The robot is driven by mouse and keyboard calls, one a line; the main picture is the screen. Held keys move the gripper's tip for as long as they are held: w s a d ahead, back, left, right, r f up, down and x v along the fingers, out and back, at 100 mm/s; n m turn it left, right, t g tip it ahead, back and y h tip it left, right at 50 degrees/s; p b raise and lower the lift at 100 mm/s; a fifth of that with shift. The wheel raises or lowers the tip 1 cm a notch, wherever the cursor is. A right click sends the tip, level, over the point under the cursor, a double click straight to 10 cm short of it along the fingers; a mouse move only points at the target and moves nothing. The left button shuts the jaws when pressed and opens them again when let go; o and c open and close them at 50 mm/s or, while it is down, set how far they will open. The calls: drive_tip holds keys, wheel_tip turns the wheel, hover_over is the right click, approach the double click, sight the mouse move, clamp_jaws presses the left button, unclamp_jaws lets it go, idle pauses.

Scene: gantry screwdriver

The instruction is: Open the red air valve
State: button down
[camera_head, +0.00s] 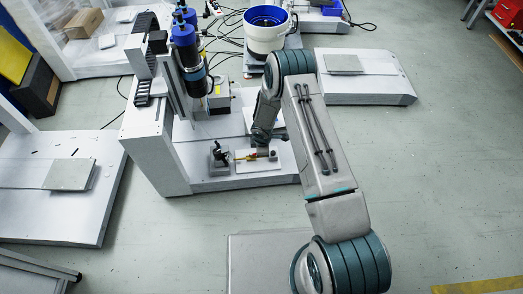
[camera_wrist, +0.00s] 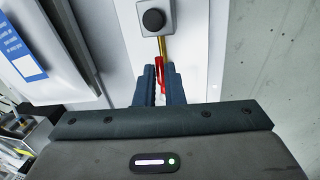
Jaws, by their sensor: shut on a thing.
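The red air valve (camera_wrist: 159,66) shows in the wrist view as a red lever between my fingertips, on a brass-coloured pipe (camera_wrist: 162,46). The pipe runs from a grey box with a black round knob (camera_wrist: 153,19). My gripper (camera_wrist: 158,77) is shut on the red lever, and its fingers hide part of it.
The white gantry machine (camera_head: 160,150) with blue-topped cylinders stands left of my arm. A white bucket with a blue rim (camera_head: 266,35) stands behind. In the wrist view a panel with a blue label (camera_wrist: 25,64) is at the left. Grey floor is clear at the right.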

drive_tip(key=shift+w+n, duration=0.2)
drive_tip(key=shift+n, duration=0.3)
drive_tip(key=c, duration=1.5)
unclamp_jaws()
drive_tip(key=s+r+p, duration=0.1)
drive_tip(key=r, duration=0.3)
drive_tip(key=r+p, duration=0.2)
drive_tip(key=r, duration=0.3)
drive_tip(key=s+r+p, duration=0.1)
drive_tip(key=r+p, duration=0.1)
drive_tip(key=r, duration=0.2)
drive_tip(key=shift+s+d+r, duration=0.1)
drive_tip(key=shift+s+r, duration=0.2)
drive_tip(key=shift+s, duration=0.05)
